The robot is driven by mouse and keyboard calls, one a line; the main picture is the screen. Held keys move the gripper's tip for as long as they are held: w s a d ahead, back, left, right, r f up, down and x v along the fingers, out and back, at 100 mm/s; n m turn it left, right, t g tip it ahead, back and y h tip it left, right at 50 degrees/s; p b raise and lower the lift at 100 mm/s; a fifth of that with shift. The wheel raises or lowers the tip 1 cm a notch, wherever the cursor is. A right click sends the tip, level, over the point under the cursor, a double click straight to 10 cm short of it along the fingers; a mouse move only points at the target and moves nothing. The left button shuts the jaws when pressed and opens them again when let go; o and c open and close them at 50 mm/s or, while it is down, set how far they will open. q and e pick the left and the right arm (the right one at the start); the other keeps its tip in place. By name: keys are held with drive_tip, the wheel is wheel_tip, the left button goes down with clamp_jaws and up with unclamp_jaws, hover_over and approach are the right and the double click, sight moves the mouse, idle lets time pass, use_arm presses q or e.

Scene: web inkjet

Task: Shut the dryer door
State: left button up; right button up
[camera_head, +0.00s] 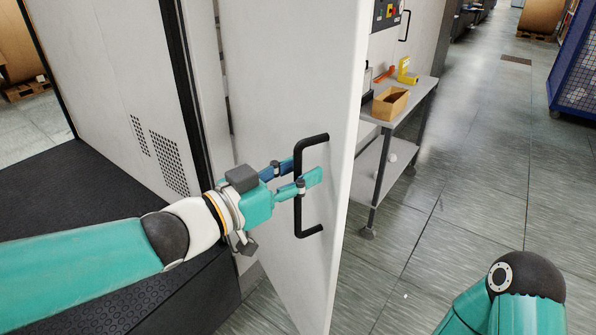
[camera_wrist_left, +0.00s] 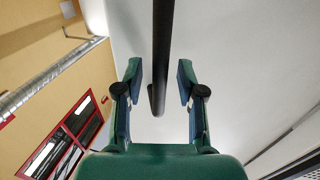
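The dryer door (camera_head: 268,75) is a tall white panel standing open, swung out from the machine body. A black bar handle (camera_head: 316,231) is fixed upright on its face. My left gripper (camera_head: 297,175) is at the middle of the handle, its two fingers on either side of the bar. In the left wrist view, the handle (camera_wrist_left: 162,45) runs between the fingers of my left gripper (camera_wrist_left: 159,88), with a gap on both sides. My right arm (camera_head: 510,295) shows at the lower right; its gripper is out of view.
A grey cart (camera_head: 428,88) with a cardboard box (camera_head: 390,104) and a yellow item (camera_head: 406,72) stands behind the door. A blue mesh cage (camera_head: 577,70) is at the far right. A black ribbed platform (camera_head: 60,185) lies at left. The aisle floor (camera_head: 470,190) is clear.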

use_arm(q)
clamp_jaws()
idle(0.3)
